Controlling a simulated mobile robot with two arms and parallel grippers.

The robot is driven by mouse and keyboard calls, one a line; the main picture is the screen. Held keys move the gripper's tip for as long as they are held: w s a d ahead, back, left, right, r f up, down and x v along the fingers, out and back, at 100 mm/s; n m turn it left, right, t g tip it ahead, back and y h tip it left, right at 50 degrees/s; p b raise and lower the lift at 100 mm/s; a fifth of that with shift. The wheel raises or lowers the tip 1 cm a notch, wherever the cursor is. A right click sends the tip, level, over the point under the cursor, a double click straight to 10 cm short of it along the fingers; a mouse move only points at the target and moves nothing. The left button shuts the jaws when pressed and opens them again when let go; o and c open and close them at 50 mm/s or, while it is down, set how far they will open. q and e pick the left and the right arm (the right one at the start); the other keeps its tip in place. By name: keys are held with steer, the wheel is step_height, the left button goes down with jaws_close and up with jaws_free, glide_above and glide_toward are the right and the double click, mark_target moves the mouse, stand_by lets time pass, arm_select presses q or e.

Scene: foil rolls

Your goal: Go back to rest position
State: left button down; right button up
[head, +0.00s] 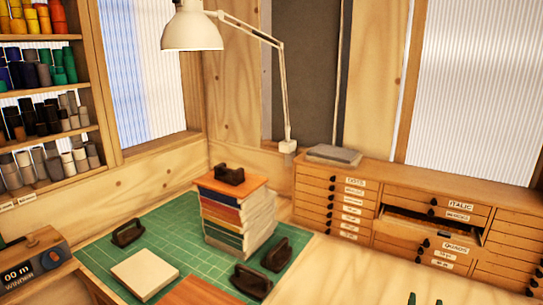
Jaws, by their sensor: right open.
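The tips of my right gripper (425,300) show at the bottom edge, right of centre. Its two dark fingertips are apart with nothing between them, over the pale wooden bench (345,270). The rest of that arm is out of frame. I do not see my left gripper. Rolls in several colours (30,73) stand on the shelves at the upper left.
A green cutting mat (170,222) bears a book stack (235,220), a pale block (143,274) and dark handled tools (128,231). A winder (33,262) stands at left. A drawer cabinet (345,190) with one drawer ajar and a lamp (193,30) are behind.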

steer(key=s+a+f+n+g+y, duration=0.25)
steer(key=s+a+f, duration=0.3)
steer(key=s, duration=0.35)
steer(key=s+a+f+n+g+y, duration=0.2)
steer(key=s+a+f+g+y, duration=0.15)
steer(key=s+f, duration=0.4)
steer(key=s+a+f+n+g+y, duration=0.25)
steer(key=s+a+f+g, duration=0.2)
steer(key=s, duration=0.65)
step_height(320, 180, down, 31)
steer(key=s+b, duration=0.1)
steer(key=b, duration=0.6)
arm_select(q)
step_height(320, 180, down, 13)
steer(key=b, duration=0.5)
steer(key=shift+s+r, duration=0.2)
steer(key=shift+s, duration=0.15)
arm_select(e)
steer(key=s+d+f+g, duration=0.1)
steer(key=s+f, duration=0.7)
steer(key=f, duration=0.3)
steer(key=s+d+f+h, duration=0.1)
steer(key=s+f, duration=0.8)
steer(key=f, duration=0.3)
steer(key=shift+d+n+g, duration=0.3)
steer(key=shift+g, duration=0.05)
